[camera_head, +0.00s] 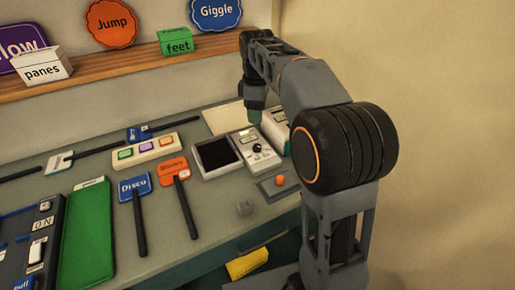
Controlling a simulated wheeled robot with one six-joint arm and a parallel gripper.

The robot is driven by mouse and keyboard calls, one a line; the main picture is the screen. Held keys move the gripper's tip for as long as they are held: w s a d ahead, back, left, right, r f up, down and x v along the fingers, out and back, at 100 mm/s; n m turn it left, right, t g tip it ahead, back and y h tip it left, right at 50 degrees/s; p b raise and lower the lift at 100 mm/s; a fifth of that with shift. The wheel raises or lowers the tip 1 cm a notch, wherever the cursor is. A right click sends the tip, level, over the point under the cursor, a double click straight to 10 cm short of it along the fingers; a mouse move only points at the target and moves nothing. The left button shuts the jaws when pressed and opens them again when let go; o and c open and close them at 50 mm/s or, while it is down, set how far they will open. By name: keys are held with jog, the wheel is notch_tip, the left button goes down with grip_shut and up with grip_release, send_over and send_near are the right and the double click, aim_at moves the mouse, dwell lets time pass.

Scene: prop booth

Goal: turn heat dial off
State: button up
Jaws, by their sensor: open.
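A white device with a dark screen (216,154) stands at the right part of the counter. Its control panel (249,157) carries a small black knob (257,147), the only dial-like part I can make out. Any heat label or pointer mark is too small to read, so I cannot tell its setting. My gripper (254,117) points down just above and behind the panel, apart from the knob. It is open, with nothing seen in it. My arm hides the area to the right.
A white box-like unit (276,130) stands just right of the panel, partly behind my arm. An orange ball-like knob (280,180) sits on a grey plate in front. Paddle signs, including Disco (134,187), and a button box (146,151) lie left. A shelf (130,62) runs behind.

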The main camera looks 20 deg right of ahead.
aim_at(257, 146)
jog(key=f, duration=0.4)
jog(key=f+b, duration=0.1)
jog(key=f, duration=0.8)
jog(key=shift+w+d+f+b, duration=0.1)
jog(key=shift+w+f+b, duration=0.15)
jog(key=shift+f+b, duration=0.15)
jog(key=c, duration=0.9)
